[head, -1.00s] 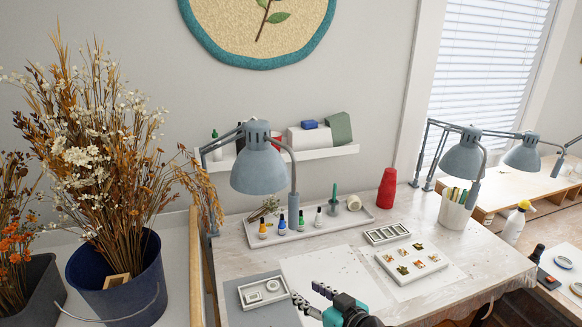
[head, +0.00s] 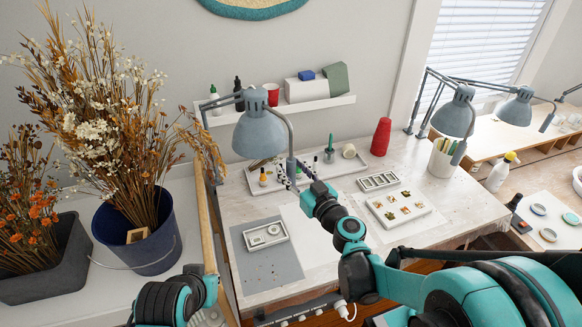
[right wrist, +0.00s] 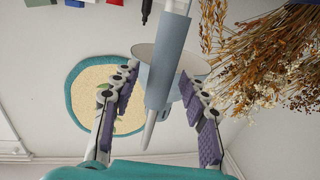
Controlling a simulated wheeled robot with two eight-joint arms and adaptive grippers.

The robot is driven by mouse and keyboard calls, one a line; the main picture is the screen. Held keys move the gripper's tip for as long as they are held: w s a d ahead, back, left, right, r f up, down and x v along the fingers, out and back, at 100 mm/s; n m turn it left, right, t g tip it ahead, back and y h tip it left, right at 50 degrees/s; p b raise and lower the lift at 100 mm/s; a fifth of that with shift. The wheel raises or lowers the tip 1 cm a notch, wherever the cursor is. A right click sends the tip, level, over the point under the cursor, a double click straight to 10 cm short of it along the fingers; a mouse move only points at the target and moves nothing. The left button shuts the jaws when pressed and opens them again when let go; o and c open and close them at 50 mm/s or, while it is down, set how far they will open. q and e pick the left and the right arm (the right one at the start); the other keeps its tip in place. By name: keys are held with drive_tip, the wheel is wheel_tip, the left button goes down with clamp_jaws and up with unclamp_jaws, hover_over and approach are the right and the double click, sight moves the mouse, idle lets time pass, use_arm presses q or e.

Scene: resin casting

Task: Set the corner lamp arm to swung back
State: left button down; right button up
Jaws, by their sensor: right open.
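The blue-grey lamp (head: 258,135) at the left corner of the table has a jointed arm (head: 222,101) running to the left table edge. A curved rod comes off its shade and ends in a thick blue-grey handle (head: 291,166). My right gripper (head: 297,177) is open at this handle. In the right wrist view the handle (right wrist: 166,75) stands between the open fingers (right wrist: 163,105), with a gap on both sides. The shade's pale disc shows behind it. Of my left arm only links show at the lower left; its gripper is out of view.
A white tray (head: 355,178) with small bottles lies behind my right gripper. A bucket of dried flowers (head: 127,232) stands left. A shelf (head: 312,105) hangs behind the lamp.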

drive_tip(key=shift+w+a, duration=0.25)
drive_tip(key=shift+w, duration=0.2)
clamp_jaws()
